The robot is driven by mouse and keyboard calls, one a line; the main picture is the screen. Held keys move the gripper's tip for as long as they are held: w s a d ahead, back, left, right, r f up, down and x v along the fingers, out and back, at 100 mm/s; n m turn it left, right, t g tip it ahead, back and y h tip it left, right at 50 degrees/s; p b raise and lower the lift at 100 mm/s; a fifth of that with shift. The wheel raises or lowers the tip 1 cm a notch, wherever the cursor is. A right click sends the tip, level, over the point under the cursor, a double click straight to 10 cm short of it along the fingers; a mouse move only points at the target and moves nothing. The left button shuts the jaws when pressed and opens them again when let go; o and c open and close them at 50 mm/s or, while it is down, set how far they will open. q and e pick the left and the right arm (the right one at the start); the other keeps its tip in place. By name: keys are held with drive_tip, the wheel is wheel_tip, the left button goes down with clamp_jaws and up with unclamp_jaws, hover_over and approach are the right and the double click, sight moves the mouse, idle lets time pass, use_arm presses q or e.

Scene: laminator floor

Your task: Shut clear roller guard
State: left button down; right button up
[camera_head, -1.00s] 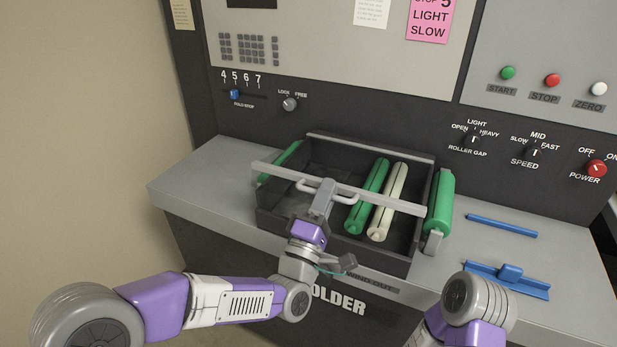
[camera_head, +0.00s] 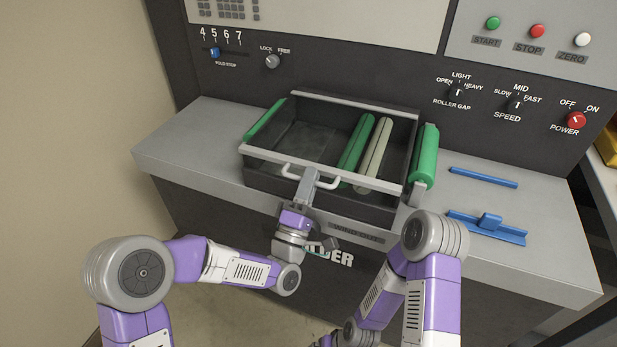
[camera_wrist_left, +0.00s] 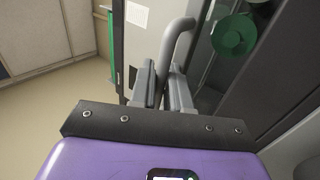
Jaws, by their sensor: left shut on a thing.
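The clear roller guard (camera_head: 325,171) shows as a see-through panel with a pale front bar, over the dark roller box (camera_head: 375,212). Its front bar now lies along the box's front rim; I cannot tell whether it touches. My left gripper (camera_head: 308,186) is shut on the guard's pale curved handle (camera_head: 290,171). In the left wrist view, the handle (camera_wrist_left: 179,42) sits between the fingers of my left gripper (camera_wrist_left: 163,88). A green roller (camera_head: 356,142) and a cream roller (camera_head: 375,153) lie under the panel. My right arm shows at lower right, its gripper out of sight.
Another green roller (camera_head: 424,154) stands outside the box's right side. A blue bar (camera_head: 483,177) and a blue handled tool (camera_head: 487,227) lie on the grey deck (camera_head: 545,249) at right. Knobs and buttons line the panel behind. The deck left of the box is clear.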

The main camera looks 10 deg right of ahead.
use_arm(q)
drive_tip(key=shift+w+a+f, duration=0.1)
drive_tip(key=shift+f, duration=0.7)
drive_tip(key=c, duration=1.3)
unclamp_jaws()
drive_tip(key=shift+r, duration=0.25)
drive_tip(key=v, duration=0.8)
drive_tip(key=shift+r, duration=0.2)
